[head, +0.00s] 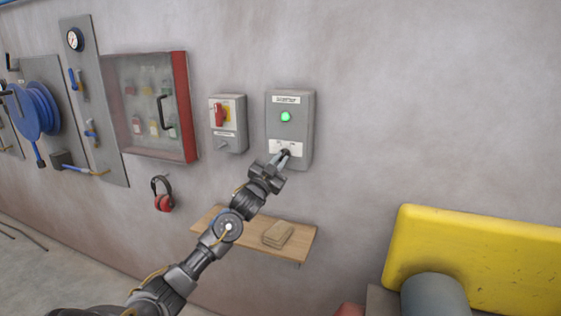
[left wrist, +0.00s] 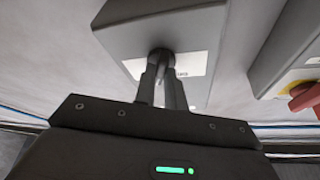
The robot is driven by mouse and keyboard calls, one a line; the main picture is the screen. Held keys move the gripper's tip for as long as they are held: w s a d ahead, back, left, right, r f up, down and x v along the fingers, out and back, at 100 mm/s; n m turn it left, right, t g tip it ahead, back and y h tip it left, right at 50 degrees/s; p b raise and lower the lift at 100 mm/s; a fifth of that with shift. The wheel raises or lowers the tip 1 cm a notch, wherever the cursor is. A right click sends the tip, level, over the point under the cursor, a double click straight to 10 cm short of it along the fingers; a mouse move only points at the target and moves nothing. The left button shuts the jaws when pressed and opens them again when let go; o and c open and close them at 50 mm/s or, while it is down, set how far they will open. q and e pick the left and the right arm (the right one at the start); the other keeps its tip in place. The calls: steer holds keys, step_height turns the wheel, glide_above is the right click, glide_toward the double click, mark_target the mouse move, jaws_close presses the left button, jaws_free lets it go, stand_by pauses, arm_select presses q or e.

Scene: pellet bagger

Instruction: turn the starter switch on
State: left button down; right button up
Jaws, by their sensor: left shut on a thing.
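The starter box (head: 303,134) is a grey box on the wall with a label at its top and a lit green lamp (head: 286,117). The starter switch (head: 286,153) is a small dark knob on a white plate low on its front. My left gripper (head: 283,158) is at the knob, its fingers closed around it. In the left wrist view the two fingers of my left gripper (left wrist: 162,88) are shut on the dark switch knob (left wrist: 161,54) in front of the white plate (left wrist: 190,65). The fingers partly hide the knob, and its exact angle is unclear. My right gripper is out of view.
Left of the starter is a grey box with a red handle on yellow (head: 218,115). A red-edged glass cabinet (head: 187,110), red ear defenders (head: 163,199) and a blue hose reel (head: 35,110) are further left. Below are a wooden shelf (head: 300,246) and a yellow machine part (head: 470,250).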

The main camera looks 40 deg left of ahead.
arm_select(q)
steer(key=shift+m+h, duration=0.4)
steer(key=shift+m, duration=0.3)
steer(key=c, duration=1.5)
jaws_free()
steer(key=shift+o, duration=0.2)
steer(key=shift+s+f, duration=0.1)
steer(key=shift+s, duration=0.05)
steer(key=b+v, duration=0.3)
steer(key=v, duration=0.7)
steer(key=shift+s, duration=0.25)
